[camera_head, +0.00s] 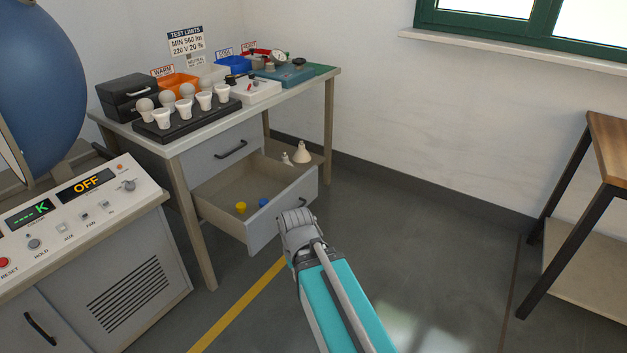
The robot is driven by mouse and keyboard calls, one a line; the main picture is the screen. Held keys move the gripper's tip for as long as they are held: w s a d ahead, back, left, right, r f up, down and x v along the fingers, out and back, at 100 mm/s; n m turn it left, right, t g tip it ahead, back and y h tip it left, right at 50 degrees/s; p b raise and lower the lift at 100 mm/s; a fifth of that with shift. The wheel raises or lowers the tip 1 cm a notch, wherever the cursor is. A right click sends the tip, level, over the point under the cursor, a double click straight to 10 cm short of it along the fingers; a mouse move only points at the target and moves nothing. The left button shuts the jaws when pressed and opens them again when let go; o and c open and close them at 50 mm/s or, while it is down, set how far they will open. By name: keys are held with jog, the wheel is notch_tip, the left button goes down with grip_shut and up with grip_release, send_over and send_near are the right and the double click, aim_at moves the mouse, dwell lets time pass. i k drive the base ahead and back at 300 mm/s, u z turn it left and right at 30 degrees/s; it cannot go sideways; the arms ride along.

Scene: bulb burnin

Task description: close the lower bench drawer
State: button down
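The lower bench drawer (220,206) is pulled out from the bench (177,186) toward the lower right. Inside lie a yellow piece (241,207) and a blue piece (264,202). Its grey front panel (300,189) faces my arm. My gripper (294,217) is at that front panel, over its middle part in the picture, and hides part of it along with any handle there. I cannot tell whether it touches the panel. Its fingers are too small and foreshortened to tell whether they are open or shut. The upper drawer (212,160) with a dark handle is shut.
Bulbs in a black rack (186,121), bins and instruments stand on the bench top. White bulb-shaped things (302,153) are behind the open drawer. A control console (84,215) is at left, a wooden-topped table (612,145) at right. The floor (430,235) between is clear.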

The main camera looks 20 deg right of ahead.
aim_at(256, 176)
jog(key=k, duration=1.2)
jog(key=u, duration=0.5)
jog(key=i, duration=1.55)
jog(key=z, duration=0.6)
jog(key=i, duration=0.45)
jog(key=z, duration=0.05)
